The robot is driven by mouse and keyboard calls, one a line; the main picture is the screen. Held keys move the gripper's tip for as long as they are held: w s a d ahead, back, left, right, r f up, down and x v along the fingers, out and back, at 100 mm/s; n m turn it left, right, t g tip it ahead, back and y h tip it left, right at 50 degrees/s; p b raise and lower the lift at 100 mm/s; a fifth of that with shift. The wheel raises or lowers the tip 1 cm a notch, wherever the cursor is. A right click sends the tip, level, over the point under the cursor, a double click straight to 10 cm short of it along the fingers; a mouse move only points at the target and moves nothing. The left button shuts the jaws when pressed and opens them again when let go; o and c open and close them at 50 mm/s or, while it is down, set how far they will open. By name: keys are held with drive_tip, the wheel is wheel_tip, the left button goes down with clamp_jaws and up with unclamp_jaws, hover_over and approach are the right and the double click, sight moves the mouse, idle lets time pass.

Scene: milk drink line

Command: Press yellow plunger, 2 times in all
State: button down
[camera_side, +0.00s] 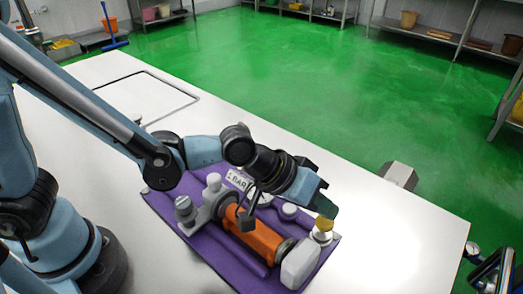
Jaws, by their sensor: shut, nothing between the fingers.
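The yellow plunger (324,224) stands upright on a white base (321,238) at the right corner of the purple board (207,254). My gripper (328,210) is shut and empty. Its tip points down just above the yellow plunger, slightly to the right. It partly covers the view of the plunger's top, and I cannot tell whether the two touch.
An orange body (257,240) with a white block (300,264) at its end lies across the board, left of the plunger. A grey knob (185,209) and a white knob (214,182) stand at the board's left. The white table (400,246) is clear to the right.

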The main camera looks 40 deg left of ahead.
sight(320, 219)
drive_tip(key=shift+r, duration=0.45)
drive_tip(key=shift+r, duration=2.5)
idle(0.8)
wheel_tip(320, 219, up, 4)
drive_tip(key=shift+f, duration=0.1)
idle(0.4)
drive_tip(key=shift+f, duration=4.45)
drive_tip(key=shift+f, duration=0.15)
